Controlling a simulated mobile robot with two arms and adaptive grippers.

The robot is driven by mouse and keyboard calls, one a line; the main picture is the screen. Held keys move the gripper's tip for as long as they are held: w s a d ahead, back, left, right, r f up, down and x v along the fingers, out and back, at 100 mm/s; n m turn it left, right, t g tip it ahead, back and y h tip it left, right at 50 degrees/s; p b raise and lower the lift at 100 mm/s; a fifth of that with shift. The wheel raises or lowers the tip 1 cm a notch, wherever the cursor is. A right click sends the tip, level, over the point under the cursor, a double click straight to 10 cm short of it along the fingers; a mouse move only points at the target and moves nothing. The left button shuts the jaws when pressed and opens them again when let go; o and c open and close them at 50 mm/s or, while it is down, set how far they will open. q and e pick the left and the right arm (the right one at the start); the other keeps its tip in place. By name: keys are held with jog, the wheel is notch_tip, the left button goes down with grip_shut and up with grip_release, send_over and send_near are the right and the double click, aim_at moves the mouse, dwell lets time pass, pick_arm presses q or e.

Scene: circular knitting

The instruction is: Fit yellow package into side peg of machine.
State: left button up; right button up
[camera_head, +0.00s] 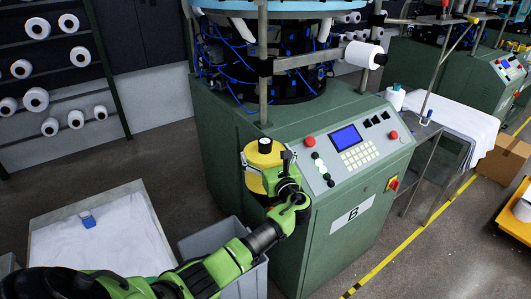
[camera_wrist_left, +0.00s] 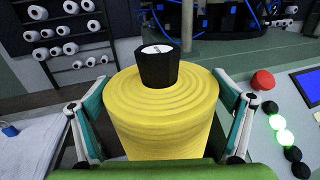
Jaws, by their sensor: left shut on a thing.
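The yellow package (camera_head: 262,158) is a ribbed yarn cone at the near left corner of the green machine (camera_head: 235,150). It also fills the middle of the left wrist view (camera_wrist_left: 165,105), roughly upright. A black tapered piece with a pale round top (camera_wrist_left: 158,62) stands out of its centre; I cannot tell if this is its core or a peg. My left gripper (camera_head: 270,168) is shut on the package, one finger on each side. A white package (camera_head: 362,54) sits on a side arm of the machine, further right. My right gripper is not in view.
The control panel (camera_head: 350,145) with buttons and a blue screen is right of the package. A grey bin (camera_head: 190,243) and a cloth-filled box (camera_head: 50,215) stand on the floor at lower left. A rack of white cones (camera_head: 60,85) is behind at left.

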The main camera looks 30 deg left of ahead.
pick_arm(q)
jog(key=shift+f+b, duration=0.55)
jog(key=shift+f, duration=1)
dwell(2.6)
jog(key=shift+s+d+f, duration=0.1)
jog(key=shift+s+f, duration=0.05)
jog(key=shift+f, duration=0.2)
dwell(0.4)
jog(key=o, duration=1.1)
jog(key=shift+c, duration=0.2)
jog(key=shift+o, duration=0.6)
jog(key=shift+f, duration=0.1)
jog(key=shift+r, duration=0.2)
jog(key=shift+d, duration=0.1)
